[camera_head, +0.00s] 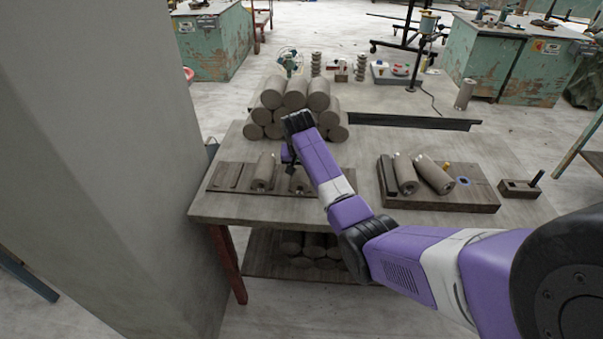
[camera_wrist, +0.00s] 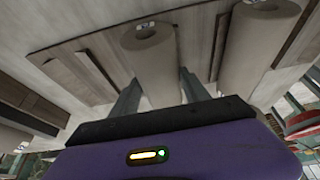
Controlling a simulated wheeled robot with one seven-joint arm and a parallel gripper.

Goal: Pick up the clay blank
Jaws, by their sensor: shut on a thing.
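The clay blank (camera_wrist: 153,55) is a grey-brown cylinder lying between the two fingers of my gripper (camera_wrist: 158,85) in the wrist view. The gripper is shut on it. In the head view my gripper (camera_head: 291,168) reaches down at this blank (camera_head: 300,183), over the dark wooden board (camera_head: 228,190) on the table; my arm partly covers it. I cannot tell whether the blank touches the board or is just above it. A second, similar blank (camera_head: 263,171) lies on the board to its left; it shows at the right in the wrist view (camera_wrist: 262,40).
A stack of several clay cylinders (camera_head: 296,96) stands just behind the board. Two more cylinders (camera_head: 434,174) lie on another board (camera_head: 450,206) to the right. A small box (camera_head: 520,190) sits near the table's right end. A thick pillar (camera_head: 110,150) stands close on the left.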

